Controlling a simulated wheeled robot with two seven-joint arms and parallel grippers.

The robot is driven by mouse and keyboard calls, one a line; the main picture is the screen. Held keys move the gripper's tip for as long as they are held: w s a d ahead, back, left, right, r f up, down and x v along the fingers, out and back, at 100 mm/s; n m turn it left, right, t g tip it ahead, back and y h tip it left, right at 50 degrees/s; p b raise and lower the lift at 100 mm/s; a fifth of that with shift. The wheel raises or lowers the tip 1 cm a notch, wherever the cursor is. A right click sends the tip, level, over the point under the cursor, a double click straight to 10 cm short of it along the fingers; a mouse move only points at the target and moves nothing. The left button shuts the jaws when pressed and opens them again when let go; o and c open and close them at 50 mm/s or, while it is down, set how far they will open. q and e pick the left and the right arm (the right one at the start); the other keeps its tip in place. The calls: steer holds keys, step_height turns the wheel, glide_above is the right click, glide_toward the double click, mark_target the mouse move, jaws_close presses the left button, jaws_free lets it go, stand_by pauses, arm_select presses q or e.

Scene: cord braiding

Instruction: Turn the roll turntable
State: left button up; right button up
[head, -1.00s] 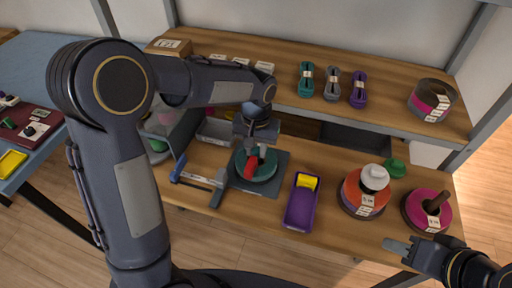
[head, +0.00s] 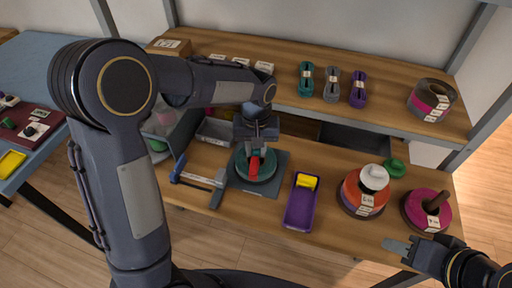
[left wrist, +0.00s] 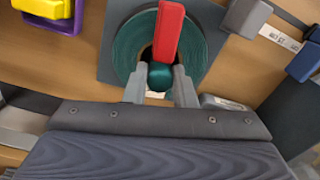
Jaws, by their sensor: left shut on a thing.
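The roll turntable is a dark grey square base (head: 278,178) with a teal roll (head: 243,176) on it, on the lower bench. In the left wrist view the teal roll (left wrist: 130,48) lies flat, with a red bar (left wrist: 168,32) reaching across it from the middle. My left gripper (head: 254,153) points down over the middle of the roll. In the left wrist view its two fingers (left wrist: 159,86) are shut on a teal knob (left wrist: 160,76) at the bar's near end. My right gripper (head: 395,249) is at the lower right, away from the turntable; its finger gap is unclear.
A blue-and-grey clamp (head: 200,180) lies left of the turntable. A purple tray (head: 300,208) with a yellow piece stands to its right. Further right are an orange roll (head: 352,192) and a magenta roll (head: 415,210). The upper shelf (head: 285,92) overhangs behind.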

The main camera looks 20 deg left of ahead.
arm_select(q)
steer(key=o, duration=1)
step_height(320, 180, up, 8)
steer(key=shift+f, duration=0.15)
